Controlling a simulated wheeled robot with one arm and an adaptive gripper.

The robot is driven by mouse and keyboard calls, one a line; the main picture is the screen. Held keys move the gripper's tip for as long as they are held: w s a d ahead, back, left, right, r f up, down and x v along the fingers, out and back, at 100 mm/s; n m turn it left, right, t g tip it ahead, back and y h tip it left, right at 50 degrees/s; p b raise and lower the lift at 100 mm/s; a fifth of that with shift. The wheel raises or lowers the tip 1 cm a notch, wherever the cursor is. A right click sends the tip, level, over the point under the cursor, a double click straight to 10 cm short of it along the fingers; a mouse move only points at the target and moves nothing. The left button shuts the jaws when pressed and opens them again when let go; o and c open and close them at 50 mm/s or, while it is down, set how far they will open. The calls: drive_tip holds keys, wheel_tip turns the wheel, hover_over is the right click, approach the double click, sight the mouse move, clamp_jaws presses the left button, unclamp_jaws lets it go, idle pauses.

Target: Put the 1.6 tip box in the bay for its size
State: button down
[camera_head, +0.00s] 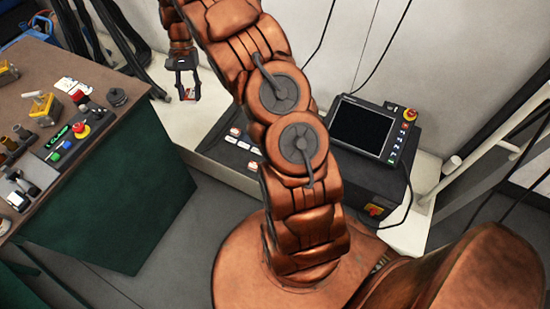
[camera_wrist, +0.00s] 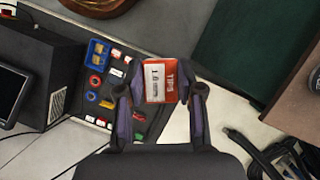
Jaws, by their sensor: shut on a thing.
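My gripper (camera_head: 187,80) is shut on a small red box with a white label (camera_wrist: 158,82). In the wrist view the box sits between the two fingers of my gripper (camera_wrist: 160,92). Its label reads TIPS and a size in mm; the digits are too small to be sure of. In the head view only a sliver of the box (camera_head: 189,95) shows between the fingers, held up in the air. A dark tray of small items (camera_wrist: 150,123) lies below and to the left of the box in the wrist view. Individual bay markings cannot be read.
A blue bin (camera_wrist: 97,52) and a red ring (camera_wrist: 95,82) lie on the dark surface. A monitor (camera_head: 365,127) with a red button stands right of my arm. A green-sided workbench (camera_head: 120,200) with controls stands at the left. Cables (camera_wrist: 262,150) lie at lower right.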

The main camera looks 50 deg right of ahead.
drive_tip(key=s+d+f+m+t+h+b, duration=0.1)
drive_tip(key=s+d+f+m+t+b, duration=0.15)
drive_tip(key=d+f+m+b, duration=0.8)
drive_tip(key=s+d+f+m+t+b, duration=0.25)
drive_tip(key=d+f+m+b, duration=0.35)
drive_tip(key=f+b, duration=0.85)
drive_tip(key=s+d+f+m+t+h+b, duration=0.1)
drive_tip(key=s+d+f+m+t+b, duration=0.15)
drive_tip(key=d+f+m+b, duration=0.7)
drive_tip(key=f+n+b, duration=0.1)
drive_tip(key=f, duration=0.4)
drive_tip(key=f+n+b, duration=0.1)
drive_tip(key=f+b, duration=0.1)
drive_tip(key=f, duration=0.3)
drive_tip(key=s+d+f+b, duration=0.1)
drive_tip(key=f+b, duration=0.1)
drive_tip(key=f, duration=0.3)
drive_tip(key=shift+n, duration=0.4)
drive_tip(key=shift+r, duration=0.15)
drive_tip(key=c, duration=0.7)
unclamp_jaws()
